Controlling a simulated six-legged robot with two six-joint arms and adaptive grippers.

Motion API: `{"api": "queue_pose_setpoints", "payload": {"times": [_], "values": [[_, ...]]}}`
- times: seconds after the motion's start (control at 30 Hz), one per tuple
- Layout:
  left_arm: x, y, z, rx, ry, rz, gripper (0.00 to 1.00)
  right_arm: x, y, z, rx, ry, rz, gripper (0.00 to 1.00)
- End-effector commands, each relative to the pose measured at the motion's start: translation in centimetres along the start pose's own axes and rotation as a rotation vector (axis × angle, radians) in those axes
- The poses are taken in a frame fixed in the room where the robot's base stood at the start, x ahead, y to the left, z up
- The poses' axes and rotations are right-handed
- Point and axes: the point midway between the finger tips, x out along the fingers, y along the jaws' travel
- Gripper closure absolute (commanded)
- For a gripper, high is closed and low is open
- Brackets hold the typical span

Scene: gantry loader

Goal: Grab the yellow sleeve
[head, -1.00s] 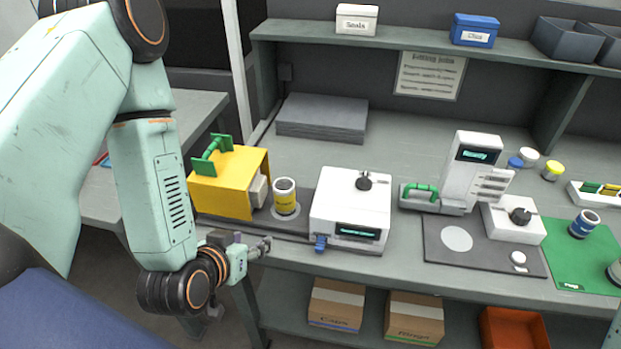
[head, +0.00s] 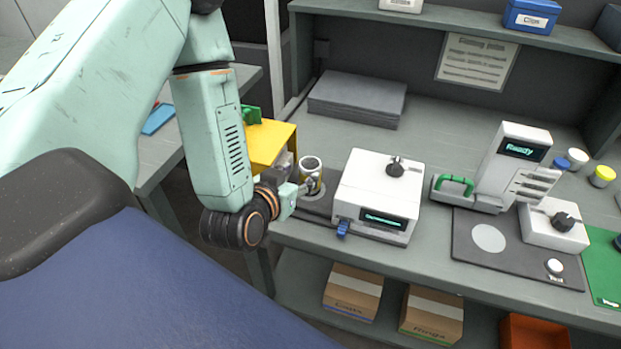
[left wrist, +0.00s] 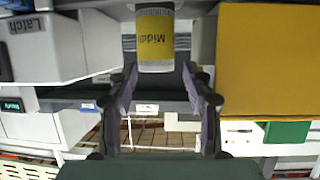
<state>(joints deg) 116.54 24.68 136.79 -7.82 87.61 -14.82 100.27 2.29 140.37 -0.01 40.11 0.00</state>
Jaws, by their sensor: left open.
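The yellow sleeve (head: 317,174) is a pale cylinder with a yellow band, upright on a round pad between the yellow housing and the white machine. My left gripper (head: 307,187) is at its near side and hides part of it. In the left wrist view the sleeve (left wrist: 155,40) appears upside down, its band lettered "Midd", straight ahead of my open left fingers (left wrist: 159,82). The fingers are empty, and the sleeve is centred beyond the gap between them. I cannot tell whether a fingertip touches it. My right gripper is not in view.
The yellow housing (head: 270,142) stands close on the left of the sleeve, also large in the left wrist view (left wrist: 268,60). The white machine (head: 377,190) with a dark display stands close on the right. Grey sheets (head: 357,98) lie behind. Boxes (head: 352,292) sit below the bench.

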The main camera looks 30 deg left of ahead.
Motion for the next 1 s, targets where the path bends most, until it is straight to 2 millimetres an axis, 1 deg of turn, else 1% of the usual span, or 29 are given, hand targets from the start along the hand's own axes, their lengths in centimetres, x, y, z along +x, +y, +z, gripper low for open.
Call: {"api": "queue_pose_setpoints", "payload": {"times": [0.03,0.17,0.23,0.4,0.53,0.63,0.87,1.0], "values": [[0.6,0.1,-0.1,0.003,0.002,0.001,0.48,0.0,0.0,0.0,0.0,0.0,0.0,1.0],[1.4,0.2,-0.1,0.002,0.001,0.002,0.48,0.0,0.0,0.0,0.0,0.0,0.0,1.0],[2.1,0.3,-0.1,0.003,0.002,0.002,0.48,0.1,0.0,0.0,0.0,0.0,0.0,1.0],[4.6,0.5,0.3,0.003,0.003,0.004,0.48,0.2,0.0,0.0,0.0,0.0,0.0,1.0],[6.0,0.5,0.3,0.002,0.002,0.002,0.48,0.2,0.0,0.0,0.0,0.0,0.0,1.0],[6.5,0.4,0.3,0.0,0.0,0.002,0.48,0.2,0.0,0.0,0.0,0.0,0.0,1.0],[6.5,0.4,0.3,0.0,0.0,0.002,0.49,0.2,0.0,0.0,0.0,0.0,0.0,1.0],[6.5,0.4,0.3,0.0,0.0,0.002,0.61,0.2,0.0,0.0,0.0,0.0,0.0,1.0]]}}
